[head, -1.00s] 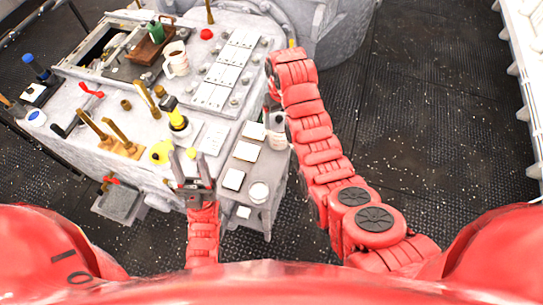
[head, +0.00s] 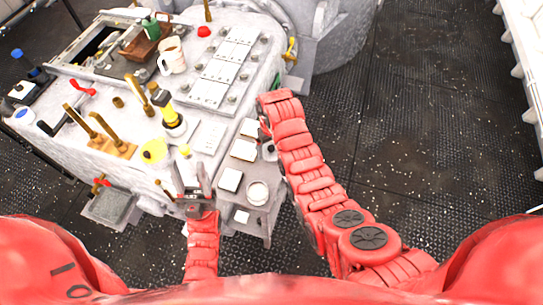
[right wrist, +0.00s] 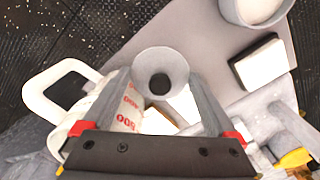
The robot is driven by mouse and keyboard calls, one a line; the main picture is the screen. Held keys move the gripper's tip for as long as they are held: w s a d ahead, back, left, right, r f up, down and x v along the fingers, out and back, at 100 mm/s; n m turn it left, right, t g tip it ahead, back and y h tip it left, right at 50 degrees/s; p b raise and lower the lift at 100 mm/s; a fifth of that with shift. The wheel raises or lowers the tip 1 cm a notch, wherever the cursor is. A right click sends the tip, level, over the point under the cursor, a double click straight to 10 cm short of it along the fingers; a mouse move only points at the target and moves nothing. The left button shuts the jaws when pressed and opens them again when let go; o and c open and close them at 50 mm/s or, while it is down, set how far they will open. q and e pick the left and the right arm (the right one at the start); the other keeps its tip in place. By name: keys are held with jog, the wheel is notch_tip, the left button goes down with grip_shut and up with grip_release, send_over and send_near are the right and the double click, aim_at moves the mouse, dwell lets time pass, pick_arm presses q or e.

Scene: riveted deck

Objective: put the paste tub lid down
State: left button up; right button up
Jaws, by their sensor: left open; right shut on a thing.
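My right gripper (right wrist: 160,85) is shut on a pale grey, round, flared piece (right wrist: 160,62) with a dark centre, which I take to be the paste tub lid. It is held between the fingertips, over the side shelf. In the head view my right arm hides most of this gripper and the held piece. A round pale tub (head: 258,193) with white contents stands on the shelf and also shows in the right wrist view (right wrist: 257,8). My left gripper (head: 191,190) is open and empty at the near edge of the grey machine top.
The side shelf (head: 258,216) carries several white blocks, one (head: 231,180) left of the tub. A white handle-like shape (right wrist: 40,92) and a white surface with red lettering lie beside the left finger. A mug (head: 172,57) and tools crowd the machine top.

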aim_at(271, 154)
jog(key=shift+f+p, duration=0.45)
jog(key=shift+f, duration=1.55)
jog(key=shift+f, duration=0.1)
jog(key=shift+f, duration=0.15)
jog(key=o, duration=1)
jog(key=shift+r, duration=0.2)
